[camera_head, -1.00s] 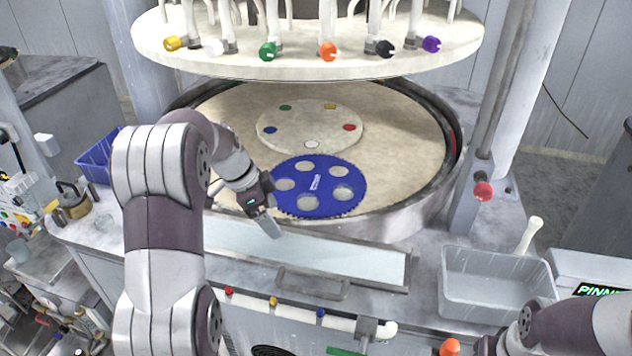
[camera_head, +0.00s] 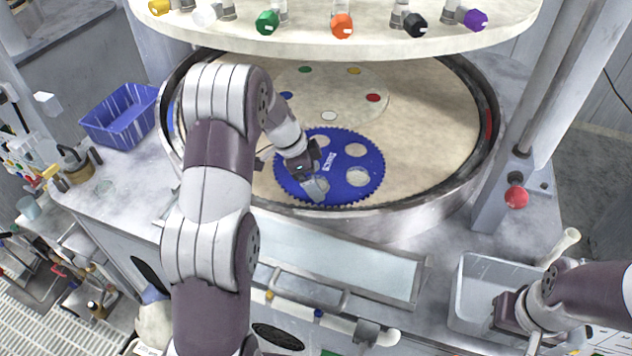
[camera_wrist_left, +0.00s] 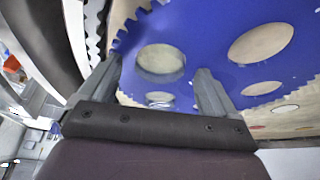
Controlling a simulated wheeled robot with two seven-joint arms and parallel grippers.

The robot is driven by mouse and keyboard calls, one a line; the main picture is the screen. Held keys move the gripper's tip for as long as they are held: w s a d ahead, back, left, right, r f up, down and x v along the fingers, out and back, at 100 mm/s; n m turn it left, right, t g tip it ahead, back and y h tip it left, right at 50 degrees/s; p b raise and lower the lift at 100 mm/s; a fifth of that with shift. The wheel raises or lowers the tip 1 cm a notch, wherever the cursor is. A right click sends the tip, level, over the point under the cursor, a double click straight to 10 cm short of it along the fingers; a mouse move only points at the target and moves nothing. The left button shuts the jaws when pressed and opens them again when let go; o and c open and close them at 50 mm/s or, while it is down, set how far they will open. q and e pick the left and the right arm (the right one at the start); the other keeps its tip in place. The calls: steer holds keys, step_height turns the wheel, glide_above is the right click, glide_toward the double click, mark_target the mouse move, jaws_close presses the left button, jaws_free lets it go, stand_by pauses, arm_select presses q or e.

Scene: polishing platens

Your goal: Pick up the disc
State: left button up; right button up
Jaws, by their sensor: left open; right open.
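A blue toothed disc (camera_head: 345,193) with several round holes lies flat on the beige platen (camera_head: 425,120), towards its front. It also shows in the left wrist view (camera_wrist_left: 205,45). The holes look pale and greyish; I cannot tell whether thin discs lie in them. My left gripper (camera_head: 317,188) is over the disc's front left part. In the left wrist view its two fingers (camera_wrist_left: 158,88) are spread, with a hole (camera_wrist_left: 160,62) showing between them and nothing gripped. My right gripper (camera_head: 503,312) is at the grey bin, away from the disc; its fingertips are hard to see.
A pale round plate (camera_head: 345,105) with coloured dots lies behind the blue disc. A raised metal rim (camera_head: 400,205) surrounds the platen. An upper plate with coloured knobs (camera_head: 340,45) hangs above. A blue basket (camera_head: 120,118) stands left, a grey bin (camera_head: 475,280) front right.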

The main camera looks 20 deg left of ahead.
arm_select(q)
steer(key=shift+s+d+f, duration=0.1)
steer(key=shift+s+f, duration=0.3)
steer(key=c, duration=1.2)
steer(key=shift+d, duration=0.1)
